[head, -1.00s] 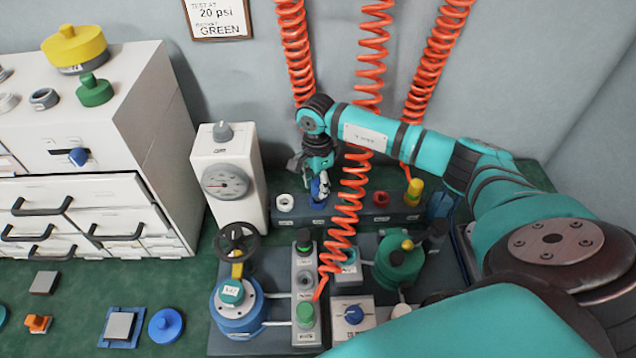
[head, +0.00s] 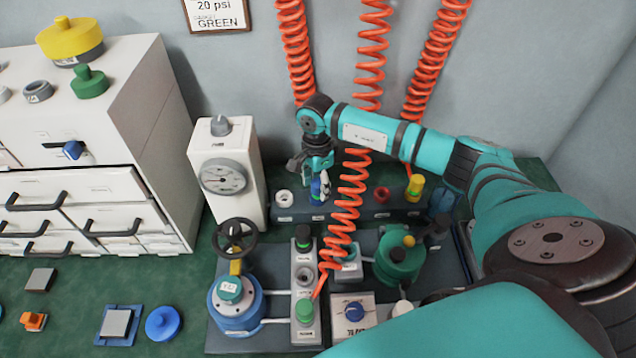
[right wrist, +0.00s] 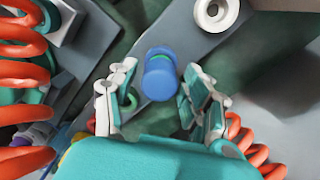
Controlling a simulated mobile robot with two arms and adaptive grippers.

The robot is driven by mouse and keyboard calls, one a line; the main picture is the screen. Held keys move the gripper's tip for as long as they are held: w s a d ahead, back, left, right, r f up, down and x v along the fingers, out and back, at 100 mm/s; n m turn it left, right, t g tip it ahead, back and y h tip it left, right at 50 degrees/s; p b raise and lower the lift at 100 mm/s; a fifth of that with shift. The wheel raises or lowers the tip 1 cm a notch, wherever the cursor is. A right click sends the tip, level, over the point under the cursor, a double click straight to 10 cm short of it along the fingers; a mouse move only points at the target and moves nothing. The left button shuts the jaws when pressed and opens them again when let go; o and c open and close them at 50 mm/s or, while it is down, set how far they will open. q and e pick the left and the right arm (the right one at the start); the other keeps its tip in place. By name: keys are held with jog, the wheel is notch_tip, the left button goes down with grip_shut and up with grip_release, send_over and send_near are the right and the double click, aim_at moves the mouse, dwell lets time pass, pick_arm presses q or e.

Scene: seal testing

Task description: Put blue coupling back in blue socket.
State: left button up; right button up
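The blue coupling (head: 316,189) stands at the second place from the left in the grey socket row (head: 345,214), between a white ring and a red socket. In the right wrist view the blue coupling (right wrist: 160,80) shows between the fingers, with a green band on it. My right gripper (head: 320,180) is over it; in the wrist view its fingers (right wrist: 157,90) are spread, with narrow gaps on both sides of the coupling. The blue socket itself is hidden, so I cannot tell how deep the coupling sits. My left gripper is not in view.
An orange coiled hose (head: 347,200) hangs close to the right of my gripper. A white gauge box (head: 226,176) stands left of the row. The red socket (head: 382,195) and yellow coupling (head: 414,188) are to its right. A blue valve unit (head: 235,300) stands in front.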

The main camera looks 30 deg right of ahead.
jog(key=shift+o, duration=0.6)
jog(key=shift+r, duration=0.25)
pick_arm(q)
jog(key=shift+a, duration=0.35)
pick_arm(e)
notch_tip(320, 180, up, 8)
jog(key=shift+f, duration=0.25)
jog(key=shift+w, duration=0.1)
